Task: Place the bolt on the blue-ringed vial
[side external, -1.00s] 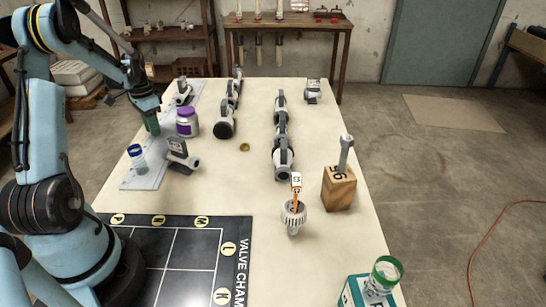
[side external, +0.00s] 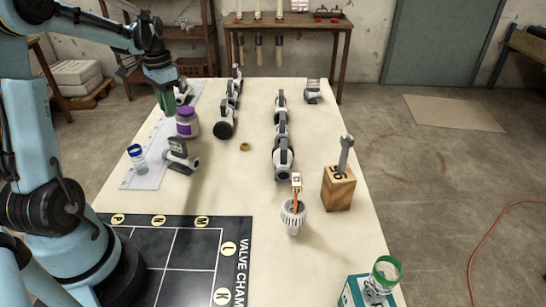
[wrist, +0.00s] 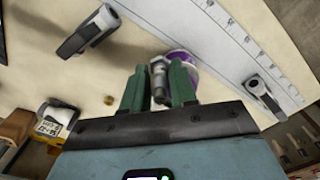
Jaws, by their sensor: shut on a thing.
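My gripper (wrist: 158,88) has green fingers that are shut on a grey metal bolt (wrist: 158,76) in the wrist view. In the side external view my gripper (side external: 167,102) hangs over the far left of the table, and the bolt cannot be made out there. The blue-ringed vial (side external: 138,158) stands upright on a pale ruled strip, nearer the camera than my gripper and apart from it. I cannot identify the vial surely in the wrist view.
A purple-lidded jar (side external: 187,122) stands close to my gripper. Grey valves (side external: 180,155) and pipe pieces (side external: 283,155) lie about. A wooden block (side external: 339,188) holds a wrench. A green-ringed vessel (side external: 385,272) is at the front right.

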